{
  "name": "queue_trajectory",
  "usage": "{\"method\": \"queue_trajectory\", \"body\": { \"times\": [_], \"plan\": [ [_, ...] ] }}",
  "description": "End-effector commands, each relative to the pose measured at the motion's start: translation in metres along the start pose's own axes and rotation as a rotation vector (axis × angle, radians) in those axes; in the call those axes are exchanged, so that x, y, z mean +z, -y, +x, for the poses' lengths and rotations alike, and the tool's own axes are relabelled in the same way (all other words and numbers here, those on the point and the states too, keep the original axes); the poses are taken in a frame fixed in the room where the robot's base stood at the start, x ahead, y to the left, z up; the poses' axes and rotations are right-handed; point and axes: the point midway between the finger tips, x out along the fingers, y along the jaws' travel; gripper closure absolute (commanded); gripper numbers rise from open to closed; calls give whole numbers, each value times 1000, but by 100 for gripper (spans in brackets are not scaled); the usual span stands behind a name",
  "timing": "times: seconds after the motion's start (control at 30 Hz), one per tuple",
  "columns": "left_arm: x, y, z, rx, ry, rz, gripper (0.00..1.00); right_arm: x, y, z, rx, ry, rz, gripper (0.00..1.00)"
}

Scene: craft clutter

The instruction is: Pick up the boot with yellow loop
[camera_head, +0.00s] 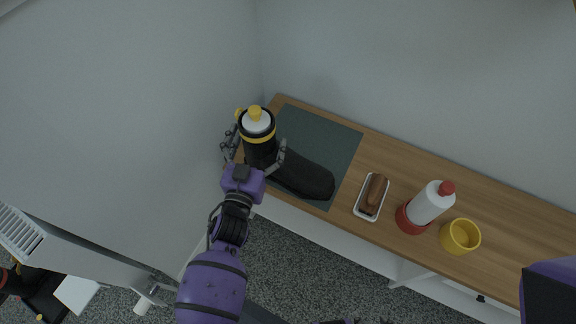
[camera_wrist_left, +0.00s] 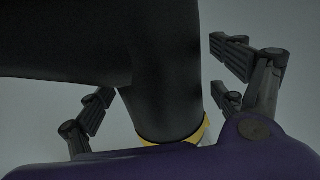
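The black boot (camera_head: 306,176) lies on a dark mat at the left end of the wooden counter, toe pointing right. Its shaft stands up, with a yellow band, a pale opening and yellow loops (camera_head: 254,113) at the top. My left gripper (camera_head: 254,153) has its fingers on either side of the shaft. In the left wrist view the dark shaft (camera_wrist_left: 168,85) and its yellow rim lie between the spread fingers (camera_wrist_left: 160,100), with gaps showing on both sides. My right gripper is out of view.
The dark mat (camera_head: 335,135) lies beneath the boot. To its right are a small white tray (camera_head: 360,213) with a brown item, a white bottle (camera_head: 428,204) with red cap and base, and a yellow cup (camera_head: 460,236). A wall stands close on the left.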

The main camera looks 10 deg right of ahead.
Motion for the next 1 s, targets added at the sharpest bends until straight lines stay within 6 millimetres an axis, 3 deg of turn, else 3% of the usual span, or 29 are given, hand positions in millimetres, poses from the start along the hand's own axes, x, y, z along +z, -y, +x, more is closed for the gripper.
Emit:
{"method": "queue_trajectory", "body": {
  "times": [0.07,0.6,1.0],
  "plan": [
    [0,0,0,0,0,0,24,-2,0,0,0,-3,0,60],
    [0,0,0,0,0,0,94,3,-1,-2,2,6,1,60],
    [-8,0,0,1,-6,-1,97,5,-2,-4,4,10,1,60]
  ]
}}
